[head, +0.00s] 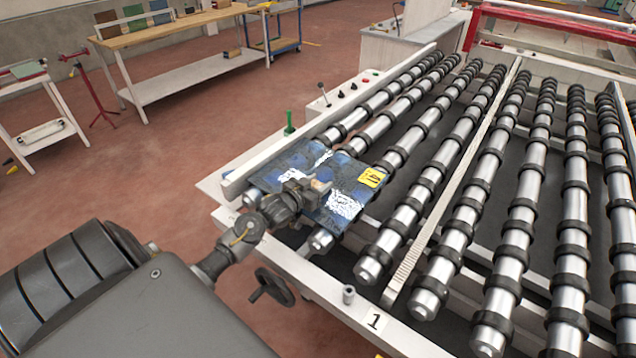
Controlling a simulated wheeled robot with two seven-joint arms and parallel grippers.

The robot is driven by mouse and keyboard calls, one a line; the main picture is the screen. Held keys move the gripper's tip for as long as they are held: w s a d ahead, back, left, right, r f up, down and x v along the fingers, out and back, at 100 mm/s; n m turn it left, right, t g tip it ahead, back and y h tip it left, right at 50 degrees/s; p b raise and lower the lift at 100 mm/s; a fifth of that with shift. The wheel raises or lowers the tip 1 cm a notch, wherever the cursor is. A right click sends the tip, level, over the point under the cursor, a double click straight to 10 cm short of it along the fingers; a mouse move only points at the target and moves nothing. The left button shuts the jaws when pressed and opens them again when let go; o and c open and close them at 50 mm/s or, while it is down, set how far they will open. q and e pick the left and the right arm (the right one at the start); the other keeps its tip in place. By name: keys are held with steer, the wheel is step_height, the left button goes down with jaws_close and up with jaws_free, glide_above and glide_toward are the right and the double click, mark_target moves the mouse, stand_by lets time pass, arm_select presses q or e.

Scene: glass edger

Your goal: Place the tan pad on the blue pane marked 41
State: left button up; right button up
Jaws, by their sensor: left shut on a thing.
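The blue pane (335,195) lies on the rollers at the near left end of the roller table. A yellow label (372,177) with 41 is on its right part, and white patches with dark marks show on its surface. My left gripper (308,190) is over the pane's near left part, shut on a small tan piece, which looks like the tan pad (321,184). The fingers hide most of the pad. I cannot tell whether the pad touches the pane. My right gripper is out of view.
The roller table (445,190) has rows of silver rollers with black rings and a pale rail between them. A green peg (289,122) and a control panel (350,92) are by its left side. A wooden workbench (160,35) stands at the back left.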

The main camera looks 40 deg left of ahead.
arm_select(q)
steer(key=shift+f, duration=0.1)
steer(key=o, duration=0.9)
steer(key=shift+o, duration=0.2)
steer(key=shift+s, duration=0.1)
steer(key=b+v, duration=0.2)
steer(key=v, duration=0.8)
steer(key=shift+s, duration=0.3)
steer(key=shift+s+r, duration=0.3)
steer(key=shift+s, duration=0.3)
